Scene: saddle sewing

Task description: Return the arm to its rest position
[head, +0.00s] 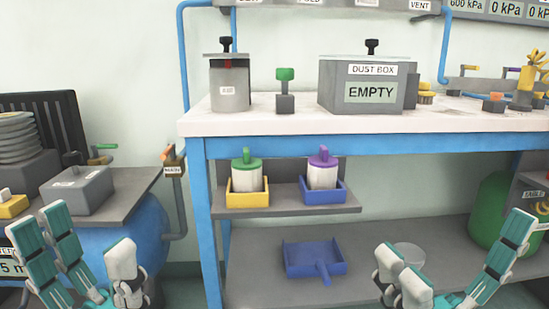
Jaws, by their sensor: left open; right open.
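My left gripper (92,262) is at the lower left of the head view, its teal-and-white fingers spread and empty. My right gripper (455,265) is at the lower right, also open with nothing between its fingers. Both are low in the picture, in front of the workbench and apart from each other. The forearms behind them are cut off by the bottom edge of the view.
A blue-framed workbench (300,122) carries a dust box (345,84) marked EMPTY and a grey canister (230,85). Its shelves hold two lidded jars in trays and a blue dustpan (314,258). A blue tank (125,235) stands left, a green one (492,212) right.

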